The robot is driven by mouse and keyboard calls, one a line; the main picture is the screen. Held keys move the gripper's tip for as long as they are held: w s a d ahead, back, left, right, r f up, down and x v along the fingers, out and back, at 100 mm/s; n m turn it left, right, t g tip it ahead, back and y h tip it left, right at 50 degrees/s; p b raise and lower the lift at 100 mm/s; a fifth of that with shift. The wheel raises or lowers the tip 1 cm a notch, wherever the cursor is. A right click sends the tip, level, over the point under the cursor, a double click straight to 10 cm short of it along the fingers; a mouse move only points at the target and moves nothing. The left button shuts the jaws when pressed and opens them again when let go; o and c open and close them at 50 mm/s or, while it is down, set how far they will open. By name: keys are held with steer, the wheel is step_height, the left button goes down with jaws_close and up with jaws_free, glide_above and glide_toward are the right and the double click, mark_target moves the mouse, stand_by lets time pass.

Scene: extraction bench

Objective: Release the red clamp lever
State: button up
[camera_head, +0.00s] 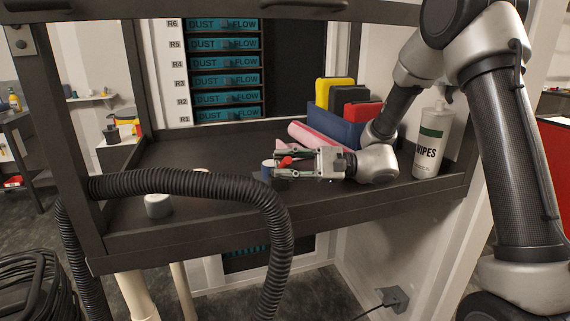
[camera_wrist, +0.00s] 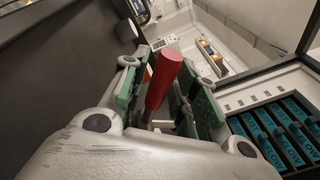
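The red clamp lever (camera_wrist: 164,76) shows in the wrist view as a red, round-ended handle between the two green-padded fingers of my gripper (camera_wrist: 168,88). Gaps show beside the lever, so the fingers stand open around it. In the head view my gripper (camera_head: 284,166) reaches left over the dark tray, level with the tray floor, and the red lever (camera_head: 286,161) shows as a small red piece at its fingers. The clamp's body is mostly hidden by the gripper.
A black ribbed hose (camera_head: 210,185) crosses the tray's front left. A grey-white cylinder (camera_head: 157,206) stands behind it. A wipes bottle (camera_head: 431,140), a blue bin (camera_head: 335,125) with coloured cases and a pink roll (camera_head: 318,144) crowd the right side. Dark posts frame the bench.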

steer(key=shift+o, duration=0.6)
step_height(320, 180, up, 10)
steer(key=shift+r, duration=0.1)
